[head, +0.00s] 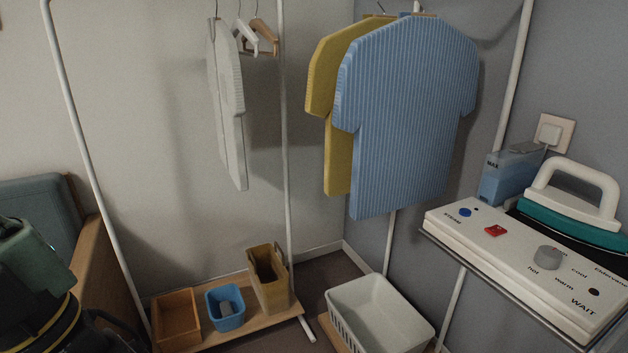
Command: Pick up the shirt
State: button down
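Three shirts hang in the head view. A blue striped shirt (410,115) hangs at the right centre, facing the camera. A yellow shirt (335,150) hangs behind it, partly hidden, with its left side showing. A white shirt (228,110) hangs apart to the left, turned nearly edge-on. Which of these the task means cannot be told from the picture. My gripper is not clearly visible in this view.
White hangers (246,36) and a wooden hanger (264,38) hang beside the white shirt. A low shelf (235,330) bears several small containers. A white basket (385,335) stands below the blue shirt. A steam iron (575,205) rests on a white station (520,262) at right.

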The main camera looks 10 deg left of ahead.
aim_at(403, 85)
jog(key=i+l, duration=0.1)
jog(key=i, duration=0.8)
jog(key=i+u, duration=0.05)
